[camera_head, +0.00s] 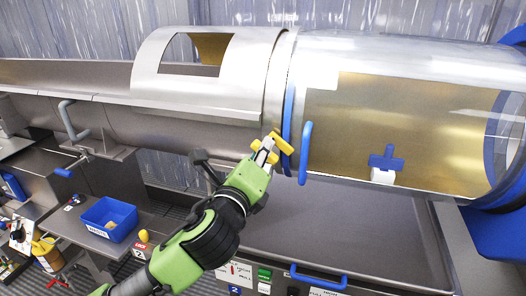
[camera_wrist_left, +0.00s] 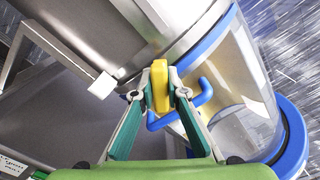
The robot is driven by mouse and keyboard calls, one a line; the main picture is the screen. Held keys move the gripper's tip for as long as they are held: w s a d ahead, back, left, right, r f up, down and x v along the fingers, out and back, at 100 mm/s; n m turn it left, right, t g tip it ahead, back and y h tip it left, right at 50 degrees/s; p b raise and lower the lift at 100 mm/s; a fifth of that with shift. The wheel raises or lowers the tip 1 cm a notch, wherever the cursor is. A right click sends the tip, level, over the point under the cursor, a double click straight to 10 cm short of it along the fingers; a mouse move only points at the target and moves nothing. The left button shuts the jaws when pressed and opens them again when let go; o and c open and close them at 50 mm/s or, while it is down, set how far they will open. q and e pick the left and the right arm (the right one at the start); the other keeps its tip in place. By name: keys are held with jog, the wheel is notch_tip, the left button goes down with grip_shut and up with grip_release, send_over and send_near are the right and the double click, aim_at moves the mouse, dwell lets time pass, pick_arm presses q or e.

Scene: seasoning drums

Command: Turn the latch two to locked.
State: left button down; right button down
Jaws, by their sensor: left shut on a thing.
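A yellow latch (camera_head: 283,143) sits at the ring joint between the metal drum (camera_head: 215,108) and the clear-windowed drum section, beside a blue handle (camera_head: 305,153). My left gripper (camera_head: 268,146) is at the latch. In the left wrist view, the yellow latch (camera_wrist_left: 160,80) stands between the fingertips of the left gripper (camera_wrist_left: 160,93), which is shut on it. A smaller yellow part shows left of the fingers in the head view; the fingers partly hide this area. No latch number is readable. My right gripper is not in view.
The blue handle (camera_wrist_left: 190,104) is close to the right finger in the wrist view. A metal tray (camera_head: 340,228) lies below the drum. A blue bin (camera_head: 109,219) stands on a side table at left. A crank (camera_head: 72,122) sticks out at left.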

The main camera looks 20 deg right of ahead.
pick_arm(q)
jog(key=n, duration=0.3)
jog(key=shift+f+n, duration=0.1)
jog(key=shift+n, duration=0.3)
jog(key=shift+f+n, duration=0.1)
jog(key=shift+n, duration=1.7)
jog(key=c, duration=2)
grip_release()
jog(key=shift+w, duration=0.1)
jog(key=shift+a, duration=0.1)
jog(key=v, duration=1.2)
